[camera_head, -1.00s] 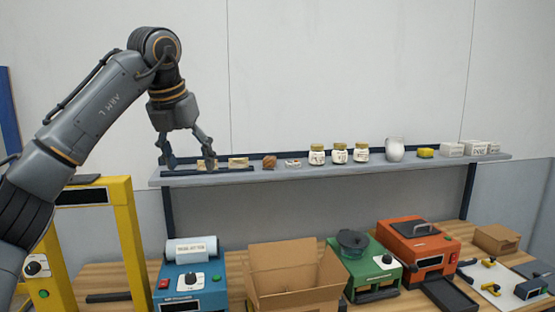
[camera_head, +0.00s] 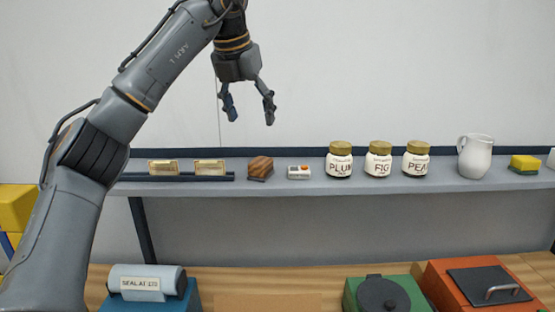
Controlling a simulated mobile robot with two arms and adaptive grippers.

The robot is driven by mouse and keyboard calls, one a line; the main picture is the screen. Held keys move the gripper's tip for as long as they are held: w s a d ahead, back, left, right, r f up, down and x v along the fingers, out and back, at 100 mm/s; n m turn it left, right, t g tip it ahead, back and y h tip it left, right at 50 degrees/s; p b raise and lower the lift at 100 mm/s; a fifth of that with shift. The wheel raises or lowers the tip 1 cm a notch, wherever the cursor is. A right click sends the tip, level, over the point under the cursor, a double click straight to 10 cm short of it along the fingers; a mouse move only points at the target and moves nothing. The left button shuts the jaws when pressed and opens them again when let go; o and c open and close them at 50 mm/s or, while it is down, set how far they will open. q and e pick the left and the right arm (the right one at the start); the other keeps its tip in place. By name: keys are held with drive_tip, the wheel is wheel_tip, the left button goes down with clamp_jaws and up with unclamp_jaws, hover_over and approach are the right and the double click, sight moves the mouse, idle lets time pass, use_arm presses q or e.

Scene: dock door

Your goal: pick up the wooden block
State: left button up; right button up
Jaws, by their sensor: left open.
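The wooden block (camera_head: 260,168) is brown with darker stripes. It sits on the grey shelf (camera_head: 330,185), between the small cards on the left and a small white device on the right. My left gripper (camera_head: 250,116) is open and empty, pointing down. It shows above the block and a little to its left in the picture, clearly apart from it. My right gripper is not in view.
A small white device (camera_head: 299,172) sits close right of the block. Two cards (camera_head: 210,168) stand in a dark rail on the left. Labelled jars (camera_head: 379,162), a white pitcher (camera_head: 475,157) and a sponge (camera_head: 524,165) stand further right. A blue sealer (camera_head: 147,283) stands below.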

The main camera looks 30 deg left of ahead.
sight(262, 159)
use_arm(q)
drive_tip(key=x, duration=0.3)
drive_tip(key=shift+w+a+f, duration=0.1)
drive_tip(key=shift+w+f, duration=0.05)
drive_tip(key=shift+f, duration=0.2)
drive_tip(key=p+x, duration=0.1)
drive_tip(key=x, duration=0.4)
drive_tip(key=shift+w, duration=0.1)
drive_tip(key=shift+w+f+p, duration=0.15)
drive_tip(key=shift+f+p, duration=0.2)
drive_tip(key=shift+f, duration=0.05)
drive_tip(key=p+x, duration=0.2)
drive_tip(key=x, duration=0.1)
drive_tip(key=shift+f, duration=0.25)
drive_tip(key=shift+w+f, duration=0.1)
drive_tip(key=shift+f, duration=0.35)
drive_tip(key=shift+r, duration=0.1)
drive_tip(key=c, duration=1.3)
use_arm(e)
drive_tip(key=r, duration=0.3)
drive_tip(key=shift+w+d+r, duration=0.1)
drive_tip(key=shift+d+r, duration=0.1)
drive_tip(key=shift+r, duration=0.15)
use_arm(q)
drive_tip(key=shift+o, duration=0.2)
